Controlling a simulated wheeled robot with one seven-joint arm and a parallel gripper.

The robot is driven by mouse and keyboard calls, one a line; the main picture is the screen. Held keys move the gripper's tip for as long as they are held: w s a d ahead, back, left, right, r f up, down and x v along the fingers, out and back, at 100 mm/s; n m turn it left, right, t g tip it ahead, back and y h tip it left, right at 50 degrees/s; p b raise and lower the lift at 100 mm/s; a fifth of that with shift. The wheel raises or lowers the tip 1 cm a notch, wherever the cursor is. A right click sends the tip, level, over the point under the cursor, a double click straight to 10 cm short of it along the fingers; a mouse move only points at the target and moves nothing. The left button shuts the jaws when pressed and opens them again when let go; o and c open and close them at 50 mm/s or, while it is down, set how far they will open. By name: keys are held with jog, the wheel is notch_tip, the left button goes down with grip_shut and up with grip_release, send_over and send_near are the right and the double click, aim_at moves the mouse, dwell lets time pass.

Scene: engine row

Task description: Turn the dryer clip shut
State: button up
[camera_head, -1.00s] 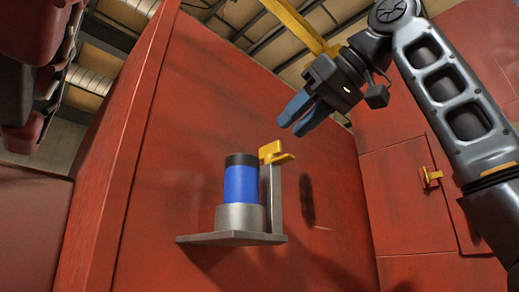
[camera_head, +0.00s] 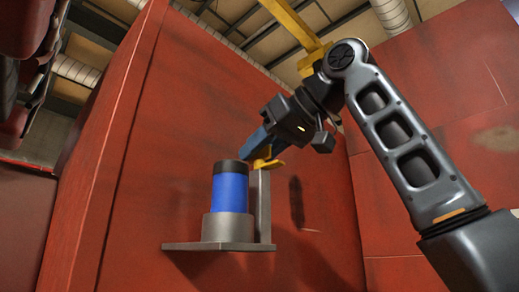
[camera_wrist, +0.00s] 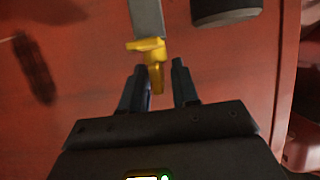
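The dryer clip is a yellow piece (camera_head: 270,163) at the top of a grey upright post (camera_head: 263,205), beside a blue canister with a black top (camera_head: 231,188). My gripper (camera_head: 258,145) is right at the clip in the head view, partly covering it. In the wrist view the gripper (camera_wrist: 158,80) is open, and the yellow clip (camera_wrist: 152,55) has its narrow end reaching between the two blue fingers. I cannot tell whether either finger touches it. The canister's dark end (camera_wrist: 225,12) shows at the top right of the wrist view.
The canister stands in a grey cup on a grey shelf (camera_head: 205,246) fixed to a red wall (camera_head: 305,190). Another red wall (camera_head: 440,150) rises behind my arm at the right. The space left of the canister is clear.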

grip_shut()
